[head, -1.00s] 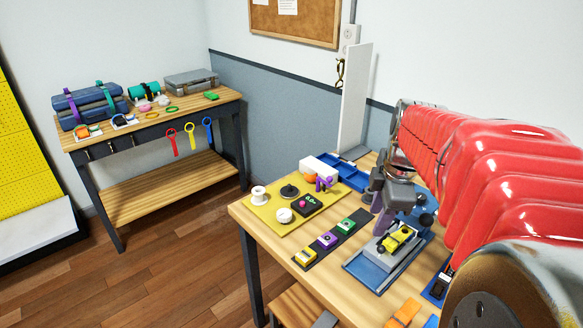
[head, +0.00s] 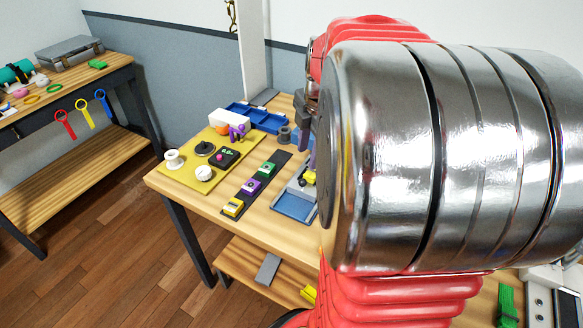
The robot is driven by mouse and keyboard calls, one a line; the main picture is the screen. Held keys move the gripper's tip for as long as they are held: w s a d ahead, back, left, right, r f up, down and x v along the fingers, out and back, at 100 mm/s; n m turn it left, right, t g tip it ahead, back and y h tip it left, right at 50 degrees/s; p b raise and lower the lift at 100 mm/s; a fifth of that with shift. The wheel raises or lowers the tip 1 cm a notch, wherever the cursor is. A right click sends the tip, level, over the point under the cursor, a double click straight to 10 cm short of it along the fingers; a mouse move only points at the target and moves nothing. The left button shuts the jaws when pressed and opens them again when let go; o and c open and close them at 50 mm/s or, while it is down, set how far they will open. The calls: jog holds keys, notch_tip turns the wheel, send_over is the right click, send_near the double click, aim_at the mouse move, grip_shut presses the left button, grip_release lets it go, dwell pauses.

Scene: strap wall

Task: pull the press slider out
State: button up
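The press, a grey block (head: 301,188) on a blue base (head: 294,207), stands on the wooden workbench in the head view. A small yellow part (head: 310,177) with a dark knob sits on it. My arm hides the right side of the press. I cannot tell which part is the slider or how far out it is. My gripper (head: 310,150) shows as a narrow grey strip above and behind the yellow part, mostly hidden by my arm. Whether its fingers touch anything cannot be seen.
Left of the press, a dark strip (head: 237,204) carries yellow, purple and green blocks. A yellow board (head: 186,176) holds spools and a dark box. A blue tray (head: 264,116) lies at the back. A second bench (head: 45,200) stands left. The bench's front left edge is clear.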

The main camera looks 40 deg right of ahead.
aim_at(302, 180)
jog(key=f, duration=0.4)
jog(key=w+f, duration=0.1)
jog(key=f, duration=0.2)
jog(key=w+f, duration=0.1)
jog(key=f, duration=0.3)
jog(key=shift+w+d+f, duration=0.1)
jog(key=shift+d+f, duration=0.15)
jog(key=shift+f, duration=0.05)
grip_shut()
